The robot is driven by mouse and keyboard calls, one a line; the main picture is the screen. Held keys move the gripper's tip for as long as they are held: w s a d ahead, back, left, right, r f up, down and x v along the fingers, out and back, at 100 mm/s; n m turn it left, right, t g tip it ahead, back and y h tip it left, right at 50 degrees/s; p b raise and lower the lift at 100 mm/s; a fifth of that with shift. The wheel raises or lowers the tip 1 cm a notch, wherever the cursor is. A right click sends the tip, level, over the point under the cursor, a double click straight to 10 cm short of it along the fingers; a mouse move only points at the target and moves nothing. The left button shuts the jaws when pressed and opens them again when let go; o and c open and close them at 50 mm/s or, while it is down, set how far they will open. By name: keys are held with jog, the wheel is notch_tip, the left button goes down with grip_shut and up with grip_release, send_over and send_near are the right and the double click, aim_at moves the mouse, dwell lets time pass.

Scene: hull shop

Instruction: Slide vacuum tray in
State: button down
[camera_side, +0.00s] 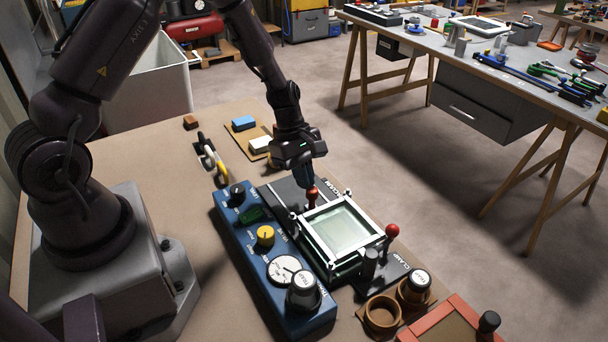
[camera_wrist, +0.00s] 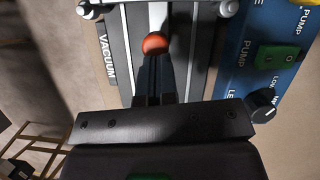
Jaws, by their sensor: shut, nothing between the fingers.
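The vacuum tray is a dark plate lettered VACUUM (camera_side: 287,194) at the back end of a white-framed glass-topped unit (camera_side: 340,229). In the wrist view the VACUUM strip (camera_wrist: 108,60) runs left of my fingers. A red ball knob (camera_side: 312,191) stands on the tray. The knob also shows in the wrist view (camera_wrist: 155,43), just beyond my fingertips. My gripper (camera_side: 306,186) points down at the knob, shut with nothing between its fingers. I cannot tell whether the fingertips touch the knob. My fingers hide part of the plate below it.
A blue pump panel (camera_side: 270,258) with knobs and a gauge lies along the unit's left side. A second red-knobbed lever (camera_side: 392,231) stands on the plate lettered CLAMP at the right. Brown ring cups (camera_side: 382,313) sit in front.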

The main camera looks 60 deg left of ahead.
jog(key=a, duration=0.4)
jog(key=shift+s+a+r, duration=0.15)
jog(key=shift+s, duration=0.15)
jog(key=d+v, duration=0.1)
jog(key=v, duration=0.8)
jog(key=s+d+r+m+t+y, duration=0.25)
jog(key=s+d+r+m, duration=0.25)
jog(key=s+r+m, duration=0.45)
jog(key=s+d+r+m+t+y, duration=0.25)
jog(key=s+d+r+m, duration=0.35)
jog(key=s+r+m, duration=0.3)
jog(key=w+a+f+n+g+h, duration=0.2)
jog(key=w+a+f+n+h, duration=0.3)
jog(key=w+a+f+n, duration=0.4)
jog(key=w+a+f+n+g+h, duration=0.2)
jog(key=w+a+f+n+h, duration=0.3)
jog(key=w+a+f+n, duration=0.55)
jog(key=shift+m, duration=0.5)
jog(key=x, duration=0.4)
jog(key=s+x, duration=0.1)
jog(key=x, duration=0.3)
jog(key=s+x, duration=0.1)
jog(key=x, duration=0.3)
jog(key=shift+s+d+f, duration=0.1)
jog(key=shift+d, duration=0.5)
jog(key=d, duration=0.3)
jog(key=shift+w+d, duration=0.1)
jog(key=shift+w, duration=0.2)
jog(key=shift+d, duration=0.35)
